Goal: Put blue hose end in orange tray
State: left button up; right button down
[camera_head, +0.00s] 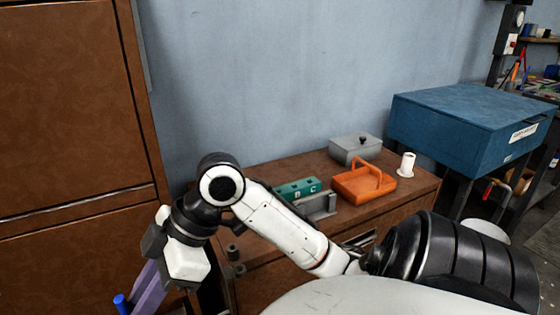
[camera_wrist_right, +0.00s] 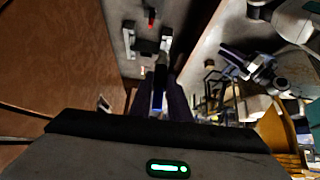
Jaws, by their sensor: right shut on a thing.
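The orange tray (camera_head: 347,194) with an arched handle sits on the brown bench at centre right in the head view. My right arm reaches across to the left, and its gripper (camera_head: 142,292) points down, left of the bench. In the right wrist view the dark fingers of my right gripper (camera_wrist_right: 160,98) are shut on a narrow blue piece (camera_wrist_right: 158,99), which looks like the blue hose end. A blue tip (camera_head: 121,302) shows beside the fingers at the bottom of the head view. The rest of the hose is hidden. My left gripper is not in view.
A green block (camera_head: 297,187) and a grey bracket (camera_head: 319,206) stand left of the tray. A grey lidded box (camera_head: 354,149) is behind it and a white spool (camera_head: 406,166) right of it. A brown cabinet (camera_head: 70,110) rises at left; a blue case (camera_head: 465,125) stands at right.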

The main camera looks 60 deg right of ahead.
aim_at(372, 184)
jog(key=u, duration=1.85)
jog(key=k, duration=1.95)
jog(key=z, duration=2.55)
jog(key=i, duration=0.5)
jog(key=z, duration=0.1)
